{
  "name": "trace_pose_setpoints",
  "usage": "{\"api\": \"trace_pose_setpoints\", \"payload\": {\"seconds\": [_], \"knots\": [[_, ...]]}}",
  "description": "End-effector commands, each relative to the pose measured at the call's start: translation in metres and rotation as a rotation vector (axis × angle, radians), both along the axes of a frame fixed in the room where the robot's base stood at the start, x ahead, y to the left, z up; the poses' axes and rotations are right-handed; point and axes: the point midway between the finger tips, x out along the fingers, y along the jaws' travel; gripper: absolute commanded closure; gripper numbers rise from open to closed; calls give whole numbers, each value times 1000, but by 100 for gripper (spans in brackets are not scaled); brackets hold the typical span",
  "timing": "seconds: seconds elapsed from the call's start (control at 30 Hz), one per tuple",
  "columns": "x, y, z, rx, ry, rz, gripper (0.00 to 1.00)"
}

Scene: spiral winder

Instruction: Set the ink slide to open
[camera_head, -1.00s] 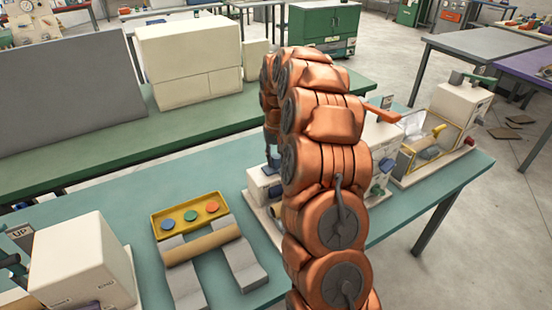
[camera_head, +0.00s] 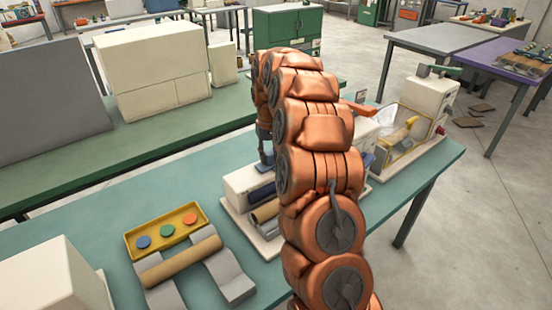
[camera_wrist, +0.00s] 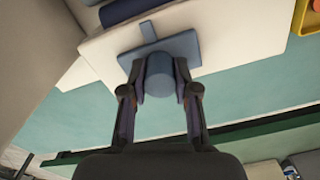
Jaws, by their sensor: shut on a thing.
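A blue round knob (camera_wrist: 160,72) stands on a flat blue plate (camera_wrist: 184,46) in the wrist view; this looks like the ink slide. My gripper (camera_wrist: 161,90) has its two dark fingers closed on the knob, one on each side. The plate lies over the pale base of a machine. In the head view my gripper (camera_head: 265,145) reaches down at the back of the cream winder (camera_head: 238,187), where a bit of blue shows below it. My copper arm hides much of that machine. I cannot read a slide position.
A yellow tray (camera_head: 185,215) with coloured discs and a tan roll (camera_head: 180,263) on grey supports lie to the left on the teal table. A white box (camera_head: 45,280) stands front left. Another machine (camera_head: 425,105) is at the right end.

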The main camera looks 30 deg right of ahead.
Motion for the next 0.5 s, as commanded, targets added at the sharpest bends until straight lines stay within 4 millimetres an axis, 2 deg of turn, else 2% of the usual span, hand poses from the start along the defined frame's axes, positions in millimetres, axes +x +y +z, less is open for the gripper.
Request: {"api": "trace_pose_setpoints", "payload": {"seconds": [0.27, 0.3, 0.5], "knots": [[2, -4, 3, -8, -9, 0, 100], [2, -5, 3, -8, -9, -1, 69], [1, -4, 2, -7, -8, -1, 48]]}}
